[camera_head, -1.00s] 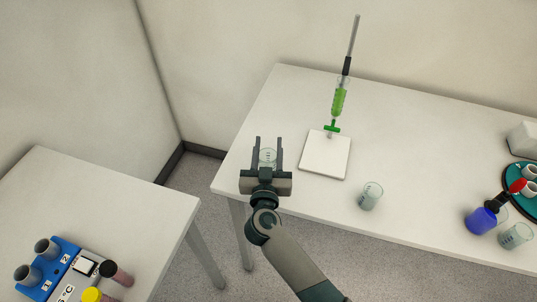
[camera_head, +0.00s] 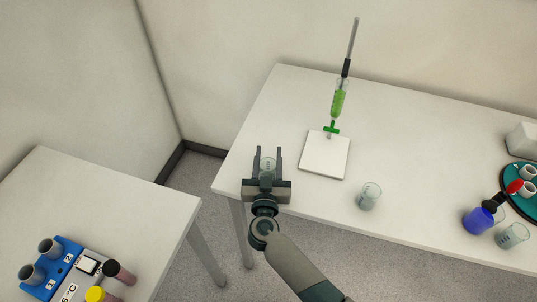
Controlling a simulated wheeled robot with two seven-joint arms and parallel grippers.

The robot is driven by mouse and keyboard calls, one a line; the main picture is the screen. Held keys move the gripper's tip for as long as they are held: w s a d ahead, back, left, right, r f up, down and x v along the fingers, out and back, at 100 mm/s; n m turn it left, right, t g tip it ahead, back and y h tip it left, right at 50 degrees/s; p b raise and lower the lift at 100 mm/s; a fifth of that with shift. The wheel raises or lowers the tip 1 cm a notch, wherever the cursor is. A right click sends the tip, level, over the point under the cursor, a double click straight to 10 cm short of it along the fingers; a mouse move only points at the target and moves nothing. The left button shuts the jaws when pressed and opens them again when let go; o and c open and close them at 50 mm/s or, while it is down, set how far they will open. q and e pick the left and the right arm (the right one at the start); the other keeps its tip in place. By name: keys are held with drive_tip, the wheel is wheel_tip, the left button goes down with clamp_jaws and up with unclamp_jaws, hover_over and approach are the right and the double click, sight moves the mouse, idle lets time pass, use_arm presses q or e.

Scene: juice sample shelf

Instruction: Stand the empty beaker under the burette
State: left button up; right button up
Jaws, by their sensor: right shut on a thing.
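My right gripper (camera_head: 268,158) is shut on a small clear beaker (camera_head: 267,167), which sits between its two fingers over the left front part of the white table. The held beaker looks empty. The burette (camera_head: 340,98), with green liquid and a green tap, rises above the white square base plate (camera_head: 325,160), to the right of and behind the gripper. No beaker is on the plate. Whether the held beaker touches the table cannot be told. My left gripper is not in view.
Another beaker (camera_head: 369,196) stands right of the plate, near the front edge.

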drive_tip(key=o, duration=1)
drive_tip(key=shift+o, duration=0.2)
drive_tip(key=shift+f+b, duration=0.25)
drive_tip(key=shift+b, duration=0.85)
drive_tip(key=s+a+b, duration=0.1)
drive_tip(key=s+b, duration=0.2)
drive_tip(key=s, duration=1.4)
drive_tip(key=shift+s+a, duration=0.2)
drive_tip(key=shift+o, duration=0.5)
